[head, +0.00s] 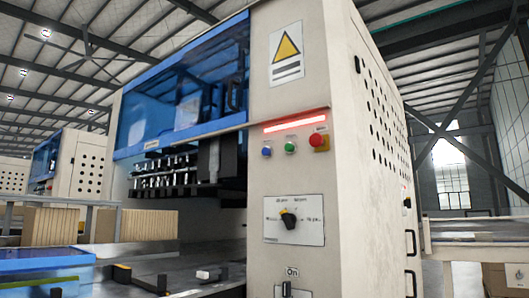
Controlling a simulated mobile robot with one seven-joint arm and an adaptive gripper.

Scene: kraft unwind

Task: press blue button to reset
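The blue button (266,152) is a small round button on the front panel of the cream machine (288,200). It is the leftmost in a row of three, under a lit red light bar (295,120). A green button (291,147) is just right of it, and a larger red button (319,141) on a yellow base is at the right end. Nothing covers the blue button. My gripper is not in view.
Below the buttons is a plate with a black rotary knob (289,219). A switch (285,290) marked "On" is at the bottom edge. The machine's dark work table (150,262) extends left, with a blue-topped item (45,259). A side table (475,235) stands at right.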

